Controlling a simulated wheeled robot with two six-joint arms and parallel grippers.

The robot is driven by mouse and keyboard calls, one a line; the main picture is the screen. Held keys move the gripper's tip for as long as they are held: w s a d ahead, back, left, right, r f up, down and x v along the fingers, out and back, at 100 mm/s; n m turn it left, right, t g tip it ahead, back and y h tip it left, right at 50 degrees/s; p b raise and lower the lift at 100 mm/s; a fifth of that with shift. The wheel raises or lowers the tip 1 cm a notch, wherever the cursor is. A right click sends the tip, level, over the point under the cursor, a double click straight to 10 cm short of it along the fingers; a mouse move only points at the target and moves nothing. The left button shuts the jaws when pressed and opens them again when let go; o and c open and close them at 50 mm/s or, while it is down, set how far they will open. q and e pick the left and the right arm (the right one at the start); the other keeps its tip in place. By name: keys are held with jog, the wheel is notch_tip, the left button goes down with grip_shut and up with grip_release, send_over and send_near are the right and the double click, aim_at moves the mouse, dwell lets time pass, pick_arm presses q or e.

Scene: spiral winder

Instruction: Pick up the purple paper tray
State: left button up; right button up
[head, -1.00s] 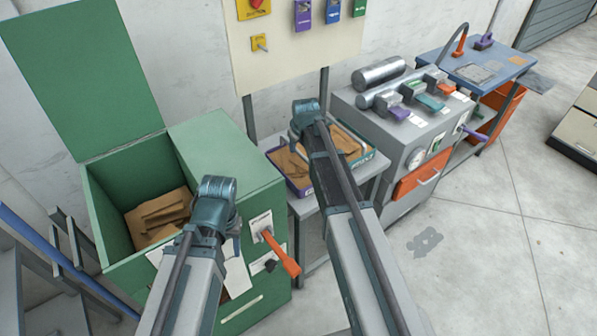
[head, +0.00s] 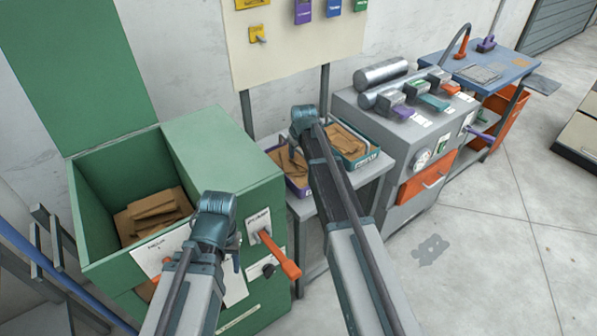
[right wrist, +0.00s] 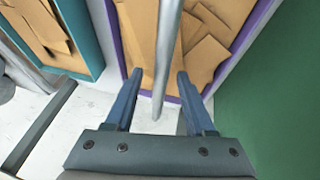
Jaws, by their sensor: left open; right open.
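The purple paper tray (head: 302,189) sits on a grey side table between the green bin and the grey machine, holding brown paper pieces. My right arm covers part of it in the head view. In the right wrist view the tray's purple rim (right wrist: 262,22) shows, with brown paper inside. My right gripper (right wrist: 156,80) is open, its two fingers at the tray's near edge; contact cannot be told. It also shows in the head view (head: 294,150). My left gripper (head: 238,262) is near the front of the green bin, away from the tray, and is open.
A teal tray (head: 362,160) with brown paper stands beside the purple one, to its right in the head view. The green bin (head: 225,150) with an orange lever (head: 282,258) is close on the left. The grey machine (head: 390,140) stands on the right. Floor in front is clear.

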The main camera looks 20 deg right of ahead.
jog(key=shift+f, duration=0.2)
grip_shut()
jog(key=shift+w+r, duration=0.1)
dwell(0.4)
notch_tip(320, 180, up, 4)
jog(key=p, duration=0.4)
jog(key=s+d+p, duration=0.1)
jog(key=s+d, duration=0.2)
jog(key=s, duration=1.2)
jog(key=shift+s+d+r, duration=0.2)
jog(key=shift+s+r, duration=0.15)
jog(key=shift+r, duration=0.05)
jog(key=c, duration=0.8)
grip_release()
grip_shut()
